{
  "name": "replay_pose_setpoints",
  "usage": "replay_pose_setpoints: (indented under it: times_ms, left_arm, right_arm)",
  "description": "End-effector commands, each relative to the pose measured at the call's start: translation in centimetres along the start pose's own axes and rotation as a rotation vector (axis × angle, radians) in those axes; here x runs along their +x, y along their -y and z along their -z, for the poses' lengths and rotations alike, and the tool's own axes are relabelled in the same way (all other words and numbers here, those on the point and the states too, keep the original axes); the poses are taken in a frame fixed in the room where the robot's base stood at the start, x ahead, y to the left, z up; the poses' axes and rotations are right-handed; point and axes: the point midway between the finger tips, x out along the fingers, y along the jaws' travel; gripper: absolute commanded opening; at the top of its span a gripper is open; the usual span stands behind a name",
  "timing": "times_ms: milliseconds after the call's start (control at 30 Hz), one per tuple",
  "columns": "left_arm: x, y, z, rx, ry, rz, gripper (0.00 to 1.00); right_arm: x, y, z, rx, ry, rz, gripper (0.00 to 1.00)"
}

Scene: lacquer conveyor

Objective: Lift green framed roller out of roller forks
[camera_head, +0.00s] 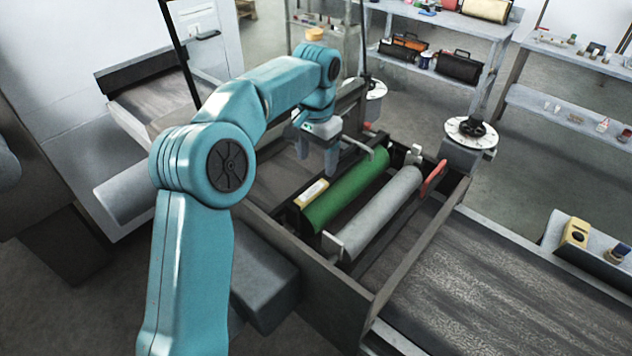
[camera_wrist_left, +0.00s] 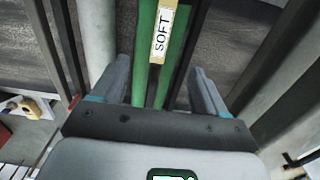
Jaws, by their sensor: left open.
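My left gripper (camera_head: 317,160) is open above the far left part of the green roller, pointing down. In the left wrist view the green roller (camera_wrist_left: 145,40) runs between my open fingers (camera_wrist_left: 160,88), with nothing gripped. The forks under the roller's ends are not clear. My right gripper is out of view.
A red lever (camera_head: 434,180) stands at the right of the frame, near a round dial post (camera_head: 470,132). The belt (camera_head: 480,285) at front right is bare. Shelves with tool bags (camera_head: 460,68) stand behind.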

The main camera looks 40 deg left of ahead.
Motion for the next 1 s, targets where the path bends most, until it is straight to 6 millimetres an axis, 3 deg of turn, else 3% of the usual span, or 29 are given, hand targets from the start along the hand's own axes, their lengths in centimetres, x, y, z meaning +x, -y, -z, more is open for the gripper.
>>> replay_pose_setpoints:
  times_ms: [300,500,900,933,1000]
  left_arm:
    - [6.8,0.2,-0.1,-0.001,0.006,-0.001,0.74]
    - [9.6,0.3,0.1,0.000,0.006,-0.001,0.74]
    - [10.6,0.4,0.2,0.000,0.003,0.000,0.74]
    - [10.6,0.4,0.2,0.000,0.003,0.000,0.70]
    - [10.6,0.4,0.2,0.000,0.003,0.000,0.48]
  right_arm:
    - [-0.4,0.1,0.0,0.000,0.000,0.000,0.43]
    - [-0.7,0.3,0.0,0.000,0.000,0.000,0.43]
    - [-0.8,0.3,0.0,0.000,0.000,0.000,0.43]
    - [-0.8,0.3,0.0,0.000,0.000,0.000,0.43]
    - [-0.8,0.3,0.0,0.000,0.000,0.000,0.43]
